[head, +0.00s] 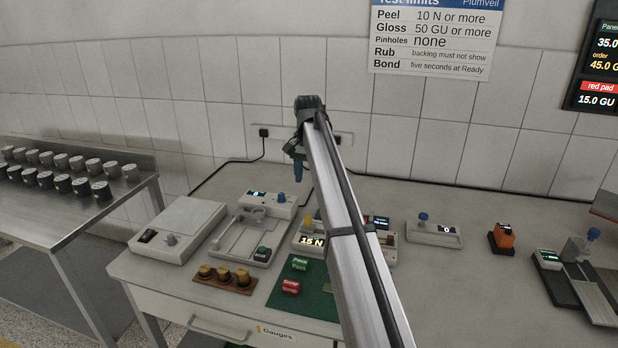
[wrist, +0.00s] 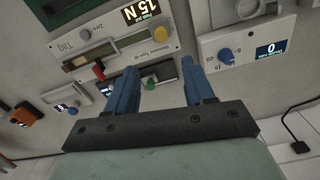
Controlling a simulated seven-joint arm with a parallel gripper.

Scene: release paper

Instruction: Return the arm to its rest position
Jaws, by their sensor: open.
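My arm rises from the bottom of the head view and reaches over the bench. My gripper (head: 298,172) hangs at its end with blue fingers, high above the instruments at the back of the bench. In the wrist view my gripper (wrist: 165,85) shows two blue fingers spread apart with nothing between them. It touches nothing that I can see. Part of the bench and its devices is hidden behind my arm in the head view.
Below stand a device reading 15 N (head: 311,241), a grey scale-like box (head: 178,228), brass weights (head: 224,277) on a wooden block, a green mat (head: 312,306) and an orange device (head: 503,236). A tiled wall (head: 230,115) is behind. The air around my gripper looks clear.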

